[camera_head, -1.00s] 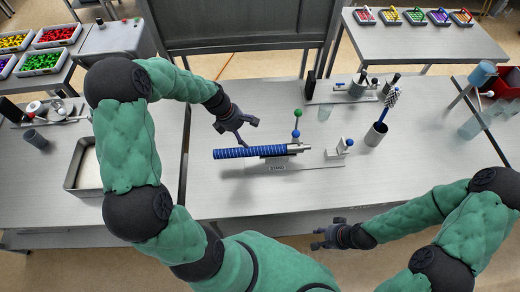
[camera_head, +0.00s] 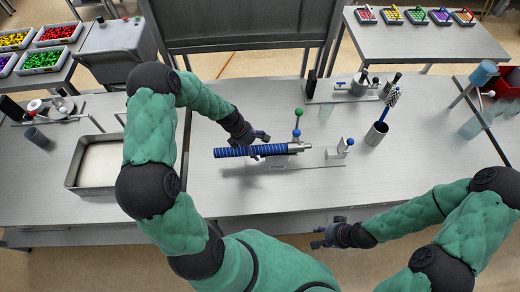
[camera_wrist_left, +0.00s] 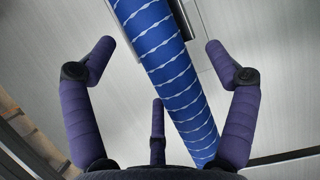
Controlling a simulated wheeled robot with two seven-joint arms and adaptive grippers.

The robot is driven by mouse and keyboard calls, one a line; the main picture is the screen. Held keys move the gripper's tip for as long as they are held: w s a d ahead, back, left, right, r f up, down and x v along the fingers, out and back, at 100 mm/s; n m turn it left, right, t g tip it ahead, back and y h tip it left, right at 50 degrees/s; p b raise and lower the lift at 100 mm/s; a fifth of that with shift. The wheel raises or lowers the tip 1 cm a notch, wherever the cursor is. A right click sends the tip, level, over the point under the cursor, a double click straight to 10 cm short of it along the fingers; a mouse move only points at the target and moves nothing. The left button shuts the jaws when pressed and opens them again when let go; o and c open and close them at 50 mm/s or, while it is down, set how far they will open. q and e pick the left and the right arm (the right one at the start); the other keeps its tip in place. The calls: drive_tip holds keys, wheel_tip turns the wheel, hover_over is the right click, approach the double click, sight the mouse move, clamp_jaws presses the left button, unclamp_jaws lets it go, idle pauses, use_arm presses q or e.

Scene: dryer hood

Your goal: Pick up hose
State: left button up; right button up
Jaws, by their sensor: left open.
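The hose (camera_head: 238,152) is blue with pale rings and has a grey metal end (camera_head: 298,147) on its right. It lies level across a small stand (camera_head: 277,168) on the table, in the head view. My left gripper (camera_head: 254,147) is over the hose near its middle, with its fingers spread. In the left wrist view the hose (camera_wrist_left: 165,65) runs between the open fingers, and no finger clearly closes on it. My right gripper (camera_head: 322,238) hangs near the table's front edge, away from the hose. Its fingers are too small to judge.
A post with a green ball (camera_head: 299,112) rises just behind the hose. A small block with a blue knob (camera_head: 342,149) stands to the right, then a cup with a brush (camera_head: 377,133). A metal tray (camera_head: 75,180) lies at left. The table's front centre is clear.

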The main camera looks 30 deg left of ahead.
use_arm(q)
drive_tip(key=c, duration=1.6)
drive_tip(key=shift+c, duration=0.2)
